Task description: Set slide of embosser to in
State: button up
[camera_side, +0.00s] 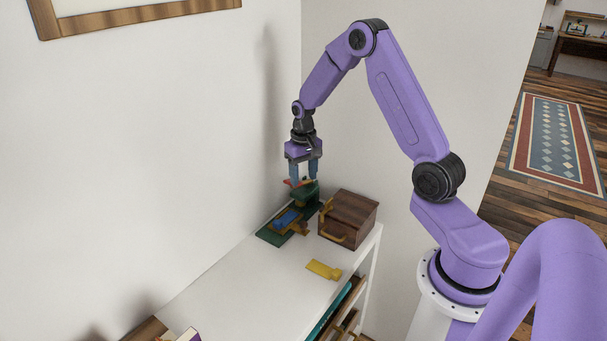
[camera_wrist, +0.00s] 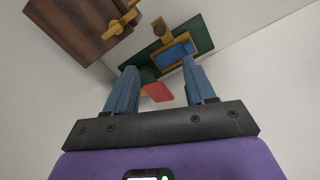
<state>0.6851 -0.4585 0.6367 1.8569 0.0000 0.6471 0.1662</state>
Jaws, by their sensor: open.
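The embosser has a dark green base (camera_side: 268,236) and stands on the white shelf top, left of the wooden box. A blue piece (camera_side: 287,218), which looks like its slide, lies in a yellow-brown frame on the base. The blue piece also shows in the wrist view (camera_wrist: 176,53). A red part (camera_wrist: 158,92) sits on top of the green upright body (camera_side: 308,196). My gripper (camera_side: 304,180) points down just above this red part. In the wrist view its two fingers are spread apart and empty, with the red part between them. I cannot tell whether they touch it.
A dark wooden box (camera_side: 350,214) with yellow fittings stands right beside the embosser. A yellow object (camera_side: 323,270) lies nearer on the white shelf top (camera_side: 240,290). Walls stand close behind and left. The shelf's front left is mostly clear.

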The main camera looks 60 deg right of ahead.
jog(key=shift+a+f+n, duration=0.1)
jog(key=shift+a+n, duration=0.05)
jog(key=shift+n, duration=0.15)
jog(key=c, duration=0.7)
jog(key=a+n, duration=0.1)
jog(key=n, duration=0.1)
jog(key=a+f+n, duration=0.1)
jog(key=n, duration=0.1)
jog(key=a+f+n+h, duration=0.1)
jog(key=n, duration=0.2)
jog(key=shift+w+a+f+g, duration=0.2)
jog(key=shift+w+a+g, duration=0.1)
jog(key=shift+a, duration=0.1)
grip_shut()
jog(key=a+f+n+h, duration=0.35)
jog(key=a+n, duration=0.25)
jog(key=n, duration=0.7)
jog(key=shift+y, duration=0.45)
jog(key=x, duration=0.9)
jog(key=shift+w+f, duration=0.4)
jog(key=d, duration=0.2)
jog(key=shift+s+d+f, duration=0.2)
jog(key=shift+d+f, duration=0.15)
jog(key=shift+d, duration=0.05)
jog(key=shift+d+f, duration=0.1)
jog(key=shift+d, duration=0.45)
